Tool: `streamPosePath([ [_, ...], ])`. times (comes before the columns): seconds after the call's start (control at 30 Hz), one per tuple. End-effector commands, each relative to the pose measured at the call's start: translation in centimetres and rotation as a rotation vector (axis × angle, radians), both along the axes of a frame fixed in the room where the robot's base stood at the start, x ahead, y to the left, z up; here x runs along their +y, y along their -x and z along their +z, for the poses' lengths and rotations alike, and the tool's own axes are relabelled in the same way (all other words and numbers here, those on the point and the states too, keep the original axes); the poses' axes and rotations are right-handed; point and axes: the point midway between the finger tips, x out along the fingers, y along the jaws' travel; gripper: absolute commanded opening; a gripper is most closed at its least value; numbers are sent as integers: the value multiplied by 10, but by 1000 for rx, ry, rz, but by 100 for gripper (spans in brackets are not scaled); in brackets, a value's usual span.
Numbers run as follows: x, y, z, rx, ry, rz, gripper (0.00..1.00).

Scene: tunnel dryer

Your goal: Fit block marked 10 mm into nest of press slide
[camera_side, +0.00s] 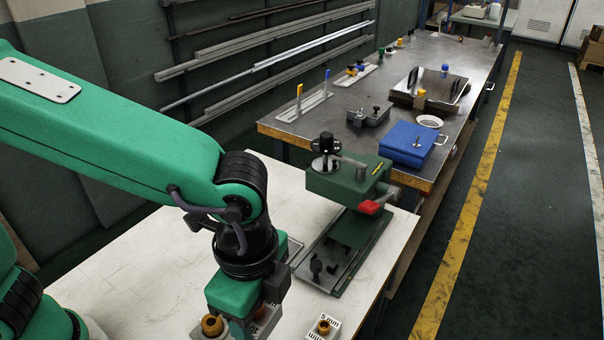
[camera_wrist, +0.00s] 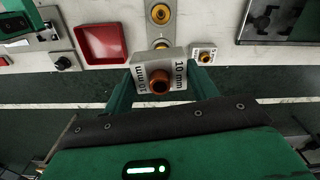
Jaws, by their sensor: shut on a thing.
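The block marked 10 mm (camera_wrist: 160,76) is grey with a copper-coloured knob on top. In the wrist view it sits between the two green fingers of my gripper (camera_wrist: 158,86), which is shut on it. In the side view my gripper (camera_side: 252,300) is low over the front of the white bench, and the block (camera_side: 265,319) is partly hidden by it. The green press (camera_side: 348,182) stands farther back, with its slide plate (camera_side: 338,262) in front carrying black knobs. In the wrist view part of the plate (camera_wrist: 264,20) shows at the top right. I cannot make out the nest clearly.
A smaller block marked 5 mm (camera_side: 322,327) stands to the right of my gripper. Another brass-knobbed piece (camera_side: 212,326) stands on its left. The wrist view shows a red tray (camera_wrist: 101,43). The red-tipped press handle (camera_side: 375,203) sticks out. White bench space lies left of the press.

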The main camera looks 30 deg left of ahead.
Motion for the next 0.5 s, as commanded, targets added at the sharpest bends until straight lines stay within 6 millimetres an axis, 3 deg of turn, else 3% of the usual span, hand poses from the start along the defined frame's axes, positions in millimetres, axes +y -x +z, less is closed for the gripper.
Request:
streamPosePath([
  [0.13, -1, -1, 34, -4, 5, 0, 29],
  [0.5, -1, -3, 91, -1, 2, 1, 29],
])
